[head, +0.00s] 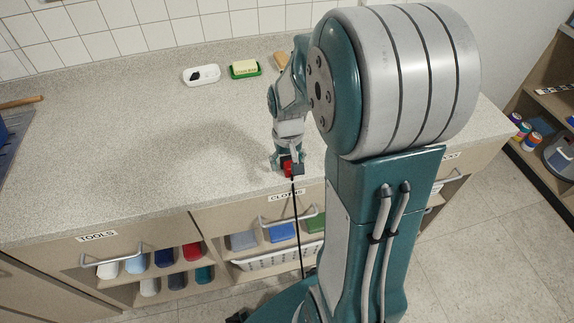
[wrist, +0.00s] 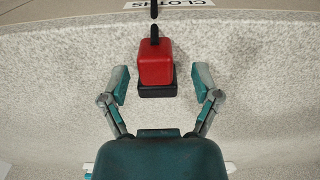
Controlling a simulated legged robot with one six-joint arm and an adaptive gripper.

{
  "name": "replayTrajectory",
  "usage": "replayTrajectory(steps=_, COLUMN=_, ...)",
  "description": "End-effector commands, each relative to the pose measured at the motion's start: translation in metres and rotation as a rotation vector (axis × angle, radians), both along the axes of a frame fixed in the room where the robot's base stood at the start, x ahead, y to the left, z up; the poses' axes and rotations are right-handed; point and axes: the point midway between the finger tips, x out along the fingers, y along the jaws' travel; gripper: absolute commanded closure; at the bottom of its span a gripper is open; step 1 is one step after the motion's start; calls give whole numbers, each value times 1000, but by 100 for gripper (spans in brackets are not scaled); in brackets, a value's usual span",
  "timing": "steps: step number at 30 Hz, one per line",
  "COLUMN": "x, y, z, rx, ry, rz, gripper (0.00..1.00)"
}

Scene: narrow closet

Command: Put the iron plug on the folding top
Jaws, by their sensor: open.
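The iron plug (head: 290,169) is a red block with a black base and a black cord. In the head view it is at the front edge of the speckled grey counter top (head: 130,150), and its cord hangs down in front of the drawers. In the wrist view the red plug (wrist: 155,62) shows between the two fingers of my gripper (wrist: 160,84). The fingers are open, with a gap on each side of the plug. In the head view my gripper (head: 286,163) partly hides the plug. I cannot tell whether the plug rests on the surface.
Below the counter are drawers labelled TOOLS (head: 97,237) and CLOTHS (head: 287,194). The counter's middle is clear. Shelves (head: 550,105) stand at the right.

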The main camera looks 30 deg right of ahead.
Motion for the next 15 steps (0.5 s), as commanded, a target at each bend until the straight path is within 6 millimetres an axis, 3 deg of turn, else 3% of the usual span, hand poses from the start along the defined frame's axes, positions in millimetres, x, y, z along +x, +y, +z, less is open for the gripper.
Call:
replayTrajectory(steps=8, x=0, y=1, z=-4, rx=-2, ry=-3, rz=-1, gripper=20)
replayTrajectory(steps=13, x=0, y=1, z=-4, rx=-1, ry=-2, rz=-1, gripper=91)
replayTrajectory(steps=15, x=0, y=1, z=-4, rx=-1, ry=-2, rz=-1, gripper=92)
